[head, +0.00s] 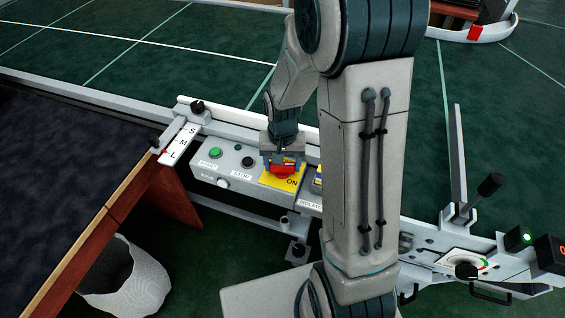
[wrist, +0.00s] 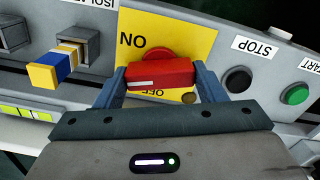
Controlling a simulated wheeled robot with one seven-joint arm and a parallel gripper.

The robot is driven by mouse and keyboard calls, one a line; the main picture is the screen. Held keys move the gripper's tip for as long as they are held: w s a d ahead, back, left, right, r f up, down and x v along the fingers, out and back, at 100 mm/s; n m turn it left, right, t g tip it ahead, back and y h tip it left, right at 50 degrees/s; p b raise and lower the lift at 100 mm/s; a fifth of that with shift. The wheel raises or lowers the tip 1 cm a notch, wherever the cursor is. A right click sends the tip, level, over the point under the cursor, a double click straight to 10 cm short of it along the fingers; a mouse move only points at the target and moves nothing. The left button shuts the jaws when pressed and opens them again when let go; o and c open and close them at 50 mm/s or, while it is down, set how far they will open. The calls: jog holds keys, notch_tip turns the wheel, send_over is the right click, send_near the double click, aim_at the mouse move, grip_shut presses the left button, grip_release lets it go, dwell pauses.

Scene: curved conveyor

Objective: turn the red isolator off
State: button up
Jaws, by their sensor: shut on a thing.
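The red isolator handle (wrist: 160,76) sits on a yellow plate (wrist: 190,42) marked ON and OFF. In the wrist view the handle lies across the picture, with the ON lettering above it to the left and OFF partly hidden beneath it. My gripper (wrist: 160,82) is shut on the handle, one finger at each end. In the head view the red handle (head: 284,171) shows just below my gripper (head: 283,158), with ON on the yellow plate (head: 270,181) to the lower right.
A green START button (head: 215,153) and a black STOP button (head: 248,161) stand left of the isolator in the head view. A blue, yellow and white striped part (wrist: 62,64) sits beside the plate in the wrist view. A white bin (head: 140,285) stands on the floor at lower left.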

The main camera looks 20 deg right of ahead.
jog(key=n, duration=0.3)
jog(key=shift+n, duration=0.4)
jog(key=n, duration=0.3)
jog(key=shift+n, duration=0.3)
jog(key=n+p, duration=0.1)
jog(key=n, duration=0.3)
jog(key=shift+r+p, duration=0.1)
jog(key=shift+p, duration=0.3)
jog(key=shift+n+p, duration=0.45)
jog(key=shift+n, duration=0.95)
jog(key=o, duration=1)
